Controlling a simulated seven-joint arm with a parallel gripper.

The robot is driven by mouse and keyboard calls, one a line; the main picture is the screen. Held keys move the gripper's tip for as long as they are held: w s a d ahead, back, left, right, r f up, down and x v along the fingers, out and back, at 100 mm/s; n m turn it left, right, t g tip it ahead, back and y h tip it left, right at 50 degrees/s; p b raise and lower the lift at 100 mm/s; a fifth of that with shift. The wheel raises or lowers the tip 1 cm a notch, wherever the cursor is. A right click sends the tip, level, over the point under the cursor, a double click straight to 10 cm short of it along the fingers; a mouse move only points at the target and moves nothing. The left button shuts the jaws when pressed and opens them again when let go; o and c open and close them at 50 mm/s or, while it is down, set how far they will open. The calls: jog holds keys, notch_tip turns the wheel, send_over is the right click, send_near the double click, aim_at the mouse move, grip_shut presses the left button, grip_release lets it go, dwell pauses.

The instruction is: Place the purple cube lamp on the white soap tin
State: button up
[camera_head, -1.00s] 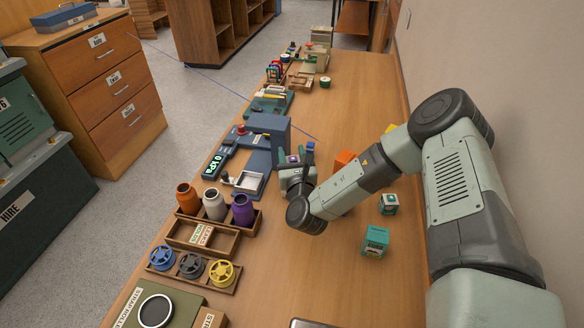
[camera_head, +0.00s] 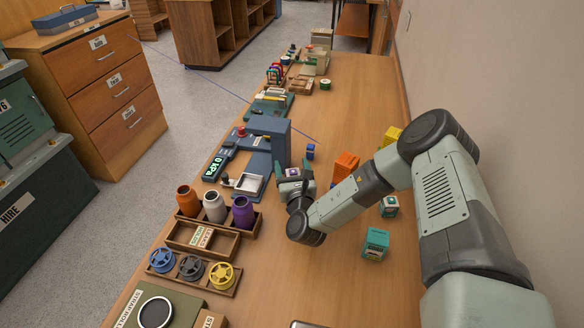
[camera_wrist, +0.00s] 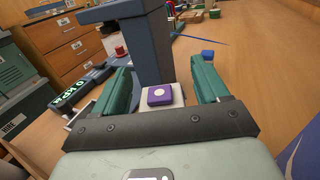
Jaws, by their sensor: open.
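The purple cube lamp (camera_wrist: 160,95), with a white round spot on its face, shows between my gripper's fingers in the wrist view. A white block, seemingly the white soap tin (camera_wrist: 177,96), shows directly under and around it; the lamp appears to rest on it. In the head view the lamp (camera_head: 293,172) is small, between the fingertips. My gripper (camera_wrist: 165,85) is open, one green finger on each side with gaps to the lamp. In the head view my gripper (camera_head: 293,174) is low over the table, right of the scale. The tin's lower part is hidden.
A blue-grey post (camera_head: 270,135) stands just beyond my gripper. A small blue cube (camera_head: 310,152) and an orange block (camera_head: 346,167) lie to the right. Teal boxes (camera_head: 376,244) stand nearer. A rack of jars (camera_head: 243,212) is at left. The table's front middle is clear.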

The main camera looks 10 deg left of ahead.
jog(key=shift+r, duration=0.2)
jog(key=v, duration=0.7)
jog(key=shift+s+d, duration=0.1)
jog(key=shift+s, duration=0.15)
notch_tip(320, 180, up, 21)
jog(key=n+g+y, duration=1.1)
jog(key=n+y, duration=0.3)
jog(key=n, duration=0.2)
send_over(294, 174)
jog(key=s+a, duration=0.4)
jog(key=s, duration=0.6)
jog(key=s+r+n+g+h, duration=0.2)
jog(key=s+r+n+g, duration=0.3)
jog(key=s+n+g, duration=0.15)
jog(key=s+d+r+n+g+h, duration=0.2)
jog(key=s+d+r+n+h, duration=0.1)
jog(key=s+d+n+h, duration=0.6)
jog(key=s+d+r+t+h, duration=0.2)
jog(key=d+r+t+h, duration=0.2)
jog(key=d, duration=0.5)
jog(key=s+d+r+t+h, duration=0.2)
jog(key=d+r+t+h, duration=0.2)
jog(key=d, duration=0.6)
jog(key=shift+h, duration=0.9)
